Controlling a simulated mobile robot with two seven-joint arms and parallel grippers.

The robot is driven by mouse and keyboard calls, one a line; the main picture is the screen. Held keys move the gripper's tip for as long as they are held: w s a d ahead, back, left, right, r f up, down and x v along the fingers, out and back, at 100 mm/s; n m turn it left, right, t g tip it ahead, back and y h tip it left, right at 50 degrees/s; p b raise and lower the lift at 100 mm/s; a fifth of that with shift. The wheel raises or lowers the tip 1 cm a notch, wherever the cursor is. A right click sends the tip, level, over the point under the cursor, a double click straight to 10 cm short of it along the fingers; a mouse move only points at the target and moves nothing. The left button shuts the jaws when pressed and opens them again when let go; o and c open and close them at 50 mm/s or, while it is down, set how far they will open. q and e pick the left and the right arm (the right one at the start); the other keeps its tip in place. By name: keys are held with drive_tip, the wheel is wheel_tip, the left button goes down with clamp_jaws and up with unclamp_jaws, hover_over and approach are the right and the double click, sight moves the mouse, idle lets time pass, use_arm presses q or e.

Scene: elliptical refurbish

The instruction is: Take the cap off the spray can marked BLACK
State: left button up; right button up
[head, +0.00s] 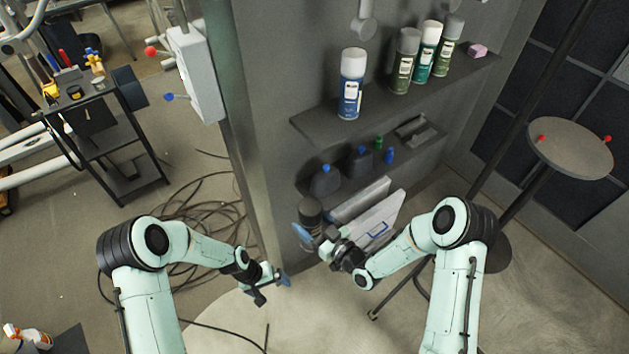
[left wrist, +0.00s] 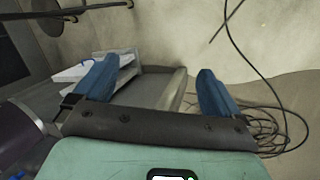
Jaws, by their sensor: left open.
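A dark cylinder (head: 311,212) with a brownish-grey top, looking like a spray can, is at my right gripper (head: 312,240). A blue finger of that gripper lies beside it; whether the jaws grip it is unclear. No lettering is readable, so I cannot tell whether it is the can marked BLACK. My left gripper (head: 272,287) is open and empty, lower and to the left of the cylinder. In the left wrist view, its blue fingers (left wrist: 157,78) are spread apart with nothing between them. A dark purplish rounded thing (left wrist: 18,132) shows at that view's left edge.
On the upper shelf (head: 320,125) stand a blue spray can (head: 351,88) with a white cap and several green ones (head: 403,65). Dark bottles (head: 325,182) stand on the lower shelf. Cables (head: 205,222) coil on the floor. A round stool (head: 570,150) is at right.

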use_arm(q)
drive_tip(key=w+d+r+m, duration=0.1)
drive_tip(key=w+d+r, duration=0.2)
drive_tip(key=w+r, duration=0.85)
wheel_tip(320, 180, up, 23)
drive_tip(key=m+y, duration=0.4)
drive_tip(key=m, duration=0.7)
hover_over(314, 205)
drive_tip(key=shift+n, duration=0.3)
wheel_tip(314, 205, down, 11)
drive_tip(key=shift+r, duration=0.1)
drive_tip(key=c, duration=1.2)
